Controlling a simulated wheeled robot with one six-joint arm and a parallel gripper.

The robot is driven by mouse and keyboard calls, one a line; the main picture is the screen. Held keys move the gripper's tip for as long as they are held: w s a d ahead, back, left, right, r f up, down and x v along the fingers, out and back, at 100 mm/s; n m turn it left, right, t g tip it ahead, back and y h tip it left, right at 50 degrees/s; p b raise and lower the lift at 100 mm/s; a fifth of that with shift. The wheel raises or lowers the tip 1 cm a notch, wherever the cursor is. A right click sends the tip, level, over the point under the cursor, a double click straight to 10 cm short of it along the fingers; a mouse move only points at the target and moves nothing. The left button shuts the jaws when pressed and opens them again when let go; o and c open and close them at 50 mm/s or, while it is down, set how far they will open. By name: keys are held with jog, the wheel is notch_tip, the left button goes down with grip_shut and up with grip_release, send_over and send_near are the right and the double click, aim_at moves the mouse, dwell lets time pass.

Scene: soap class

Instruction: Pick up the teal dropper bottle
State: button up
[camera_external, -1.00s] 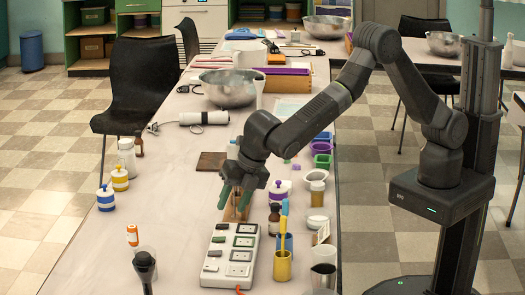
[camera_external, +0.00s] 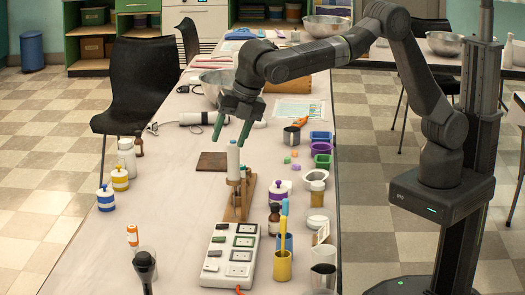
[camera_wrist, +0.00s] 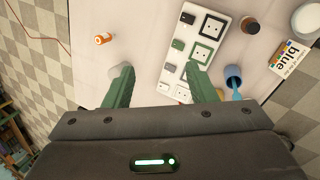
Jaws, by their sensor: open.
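My gripper (camera_external: 232,129) is open and empty in the external view, its green fingers pointing down above the table. It also shows in the wrist view (camera_wrist: 160,80), with a finger on each side. Below the fingers stands a white cylinder (camera_external: 233,158) by a wooden stand (camera_external: 240,200); its top is close under the fingertips, and I cannot tell whether they touch. I cannot pick out a teal dropper bottle for certain. A teal-blue stick (camera_wrist: 237,91) leans in a blue cup (camera_wrist: 233,73). A small brown bottle (camera_external: 274,218) with a dark cap stands nearby.
A white socket strip (camera_external: 230,255) lies at the near middle, with a yellow cup (camera_external: 283,266) to its right. An orange-labelled small item (camera_external: 132,236) is at left. Coloured tubs (camera_external: 321,148) line the right edge.

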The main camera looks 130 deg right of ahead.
jog(key=s+d+m+y, duration=0.1)
jog(key=s+d+m, duration=0.6)
jog(key=s+d, duration=0.65)
jog(key=m+t+y, duration=0.1)
jog(key=m+t, duration=0.1)
jog(key=m, duration=0.5)
send_over(244, 165)
jog(key=s, duration=0.4)
jog(key=shift+m, duration=0.3)
jog(key=shift+s+a+f+p+x, duration=0.15)
jog(key=shift+s+f+p+x, duration=0.45)
jog(key=shift+x, duration=3.35)
jog(key=shift+s+a+f+p+x, duration=0.2)
jog(key=shift+s+x, duration=0.8)
jog(key=shift+x, duration=2.9)
jog(key=shift+s+a+f+p+x, duration=0.1)
jog(key=shift+s+f+p+x, duration=0.55)
jog(key=shift+x, duration=3.3)
jog(key=shift+s+r, duration=0.2)
jog(key=shift+r, duration=0.2)
jog(key=c, duration=1)
jog(key=shift+c, duration=0.2)
